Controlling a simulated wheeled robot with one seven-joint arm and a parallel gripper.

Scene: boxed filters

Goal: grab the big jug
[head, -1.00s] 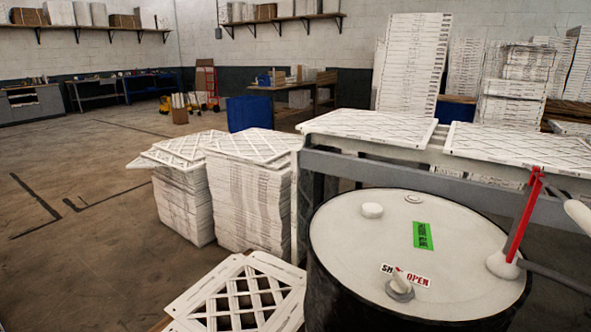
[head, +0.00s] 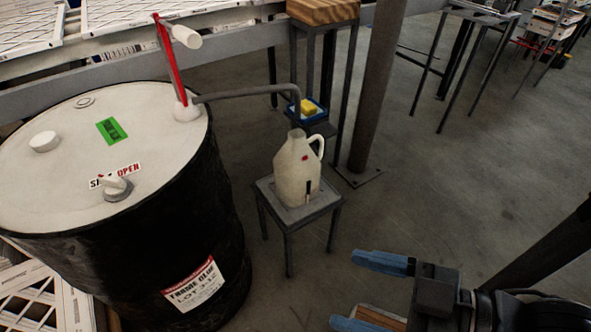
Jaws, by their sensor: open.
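The big jug (head: 297,172) is cream-white with a loop handle on its right side and a small red spot. It stands upright on a small grey stool (head: 318,211), below the end of a bent grey spout pipe. My gripper (head: 362,291) is at the lower right, with two blue-padded fingers spread apart and nothing between them. It is apart from the jug, nearer to the camera and to the right. The lower finger is partly cut off by the frame's bottom edge.
A black drum (head: 190,215) with a cream top, red-handled pump and labels stands left of the jug. Behind the jug are a blue tray with a yellow sponge (head: 308,106), a wooden-topped stand (head: 322,10) and a dark post (head: 378,85). Open floor (head: 450,190) lies to the right.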

